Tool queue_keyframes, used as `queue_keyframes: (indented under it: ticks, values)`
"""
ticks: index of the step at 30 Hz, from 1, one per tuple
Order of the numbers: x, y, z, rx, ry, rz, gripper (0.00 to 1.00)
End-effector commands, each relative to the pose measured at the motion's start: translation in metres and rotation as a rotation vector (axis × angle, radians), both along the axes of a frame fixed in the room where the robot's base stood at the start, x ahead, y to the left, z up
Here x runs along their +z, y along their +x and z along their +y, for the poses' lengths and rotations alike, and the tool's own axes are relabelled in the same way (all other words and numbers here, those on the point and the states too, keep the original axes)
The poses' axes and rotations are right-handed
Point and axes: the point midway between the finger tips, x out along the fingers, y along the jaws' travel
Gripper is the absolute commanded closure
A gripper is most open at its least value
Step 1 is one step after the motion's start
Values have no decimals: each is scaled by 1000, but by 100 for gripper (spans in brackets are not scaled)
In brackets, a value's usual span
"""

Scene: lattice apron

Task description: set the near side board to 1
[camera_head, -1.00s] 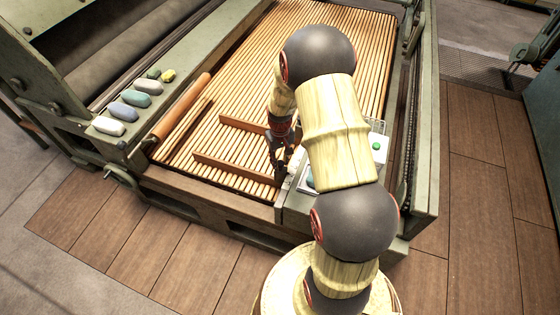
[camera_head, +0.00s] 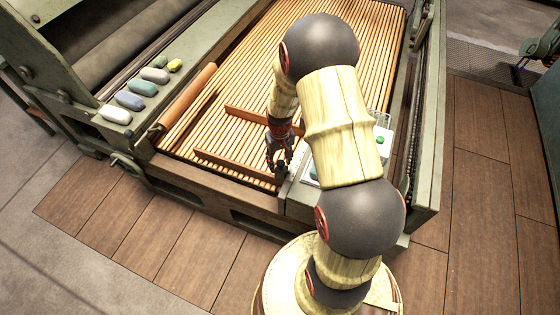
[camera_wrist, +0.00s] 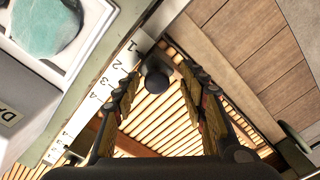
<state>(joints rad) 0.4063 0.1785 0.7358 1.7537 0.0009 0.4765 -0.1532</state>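The near side board (camera_head: 232,168) is a brown strip lying across the slatted wooden apron (camera_head: 330,45), close to its front edge. A second brown board (camera_head: 250,119) lies farther back. My gripper (camera_head: 279,165) is at the right end of the near board. In the wrist view its two fingers (camera_wrist: 160,85) are apart, with a dark round knob (camera_wrist: 155,82) between them. I see no clear contact on both sides. A white scale (camera_wrist: 110,80) runs beside it; the knob is nearest the marks 1 and 2. The knob's link to the board is hidden.
Several coloured stones (camera_head: 130,100) lie on the left ledge, beside a wooden roller (camera_head: 188,95). A white tray (camera_head: 383,140) with green pieces stands right of the apron, partly behind my arm. Plank floor (camera_head: 170,240) lies in front.

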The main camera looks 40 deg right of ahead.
Motion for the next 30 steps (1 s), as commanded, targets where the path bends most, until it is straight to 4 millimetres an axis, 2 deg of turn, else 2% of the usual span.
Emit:
queue_keyframes:
  ticks: [8, 11, 14, 24, 30]
  values:
    - [1, 1, -1, 0, -1, -2, 57]
    - [8, 2, -1, 0, -2, -4, 57]
    - [21, 2, -1, 0, -2, -6, 57]
    - [89, 2, -1, 1, -2, -5, 57]
    - [113, 1, 0, 1, -1, -2, 57]
